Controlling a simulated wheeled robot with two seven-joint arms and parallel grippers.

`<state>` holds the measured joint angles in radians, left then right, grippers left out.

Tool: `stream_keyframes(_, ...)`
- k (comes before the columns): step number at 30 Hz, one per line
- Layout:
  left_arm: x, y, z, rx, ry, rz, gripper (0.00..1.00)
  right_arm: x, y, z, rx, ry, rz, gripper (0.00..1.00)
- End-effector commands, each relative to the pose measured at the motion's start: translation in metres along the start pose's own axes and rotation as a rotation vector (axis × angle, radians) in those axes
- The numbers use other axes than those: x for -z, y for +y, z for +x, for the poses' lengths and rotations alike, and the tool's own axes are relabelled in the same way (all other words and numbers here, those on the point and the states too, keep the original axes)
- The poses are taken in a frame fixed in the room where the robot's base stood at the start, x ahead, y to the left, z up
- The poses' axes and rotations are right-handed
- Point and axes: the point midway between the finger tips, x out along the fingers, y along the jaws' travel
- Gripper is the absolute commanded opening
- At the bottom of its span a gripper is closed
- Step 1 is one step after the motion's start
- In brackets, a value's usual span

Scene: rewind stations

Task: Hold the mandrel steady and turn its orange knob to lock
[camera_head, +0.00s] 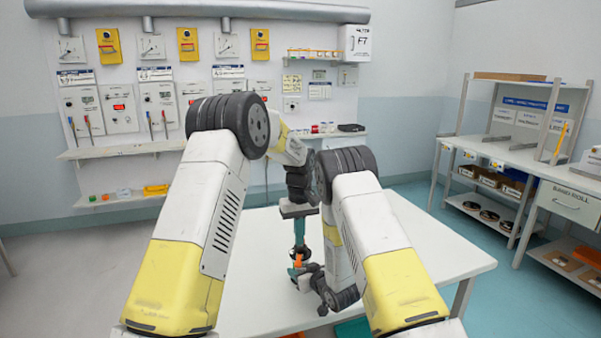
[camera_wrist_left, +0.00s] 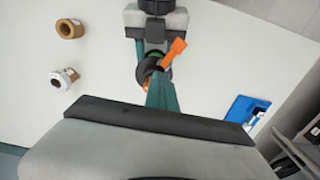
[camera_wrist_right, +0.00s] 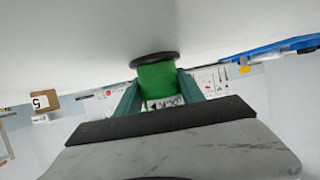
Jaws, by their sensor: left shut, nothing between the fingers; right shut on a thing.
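The green mandrel (camera_wrist_right: 158,82) with a dark flange stands between the teal fingers of my right gripper (camera_wrist_right: 157,97), which is shut on it. Part of a "LOCK" label shows between those fingers. The orange knob (camera_wrist_left: 176,48) is a bar with one end reaching up and right in the left wrist view; it also shows small in the head view (camera_head: 297,261). My left gripper (camera_wrist_left: 162,90) is shut and empty, pointing down over the knob and hiding its middle. In the head view, my left gripper (camera_head: 299,250) is just above the knob. Whether it touches the knob cannot be told.
The white table (camera_head: 425,250) is mostly clear. A brown core (camera_wrist_left: 70,28) and a white roll (camera_wrist_left: 65,77) stand at left in the left wrist view. A blue tray (camera_wrist_left: 246,112) lies at right there. A shelf bench (camera_head: 540,165) stands at the right in the head view.

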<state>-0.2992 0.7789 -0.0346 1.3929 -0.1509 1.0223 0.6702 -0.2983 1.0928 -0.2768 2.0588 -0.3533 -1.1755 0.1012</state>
Motion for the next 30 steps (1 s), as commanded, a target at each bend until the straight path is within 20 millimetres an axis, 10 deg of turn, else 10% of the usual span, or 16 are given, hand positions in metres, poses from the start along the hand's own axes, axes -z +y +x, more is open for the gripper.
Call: stream_keyframes(30, 0.001, 0.019, 0.0, -0.001, 0.005, 0.0, 0.0, 0.001, -0.001, 0.0, 0.001, 0.002, -0.001, 0.0)
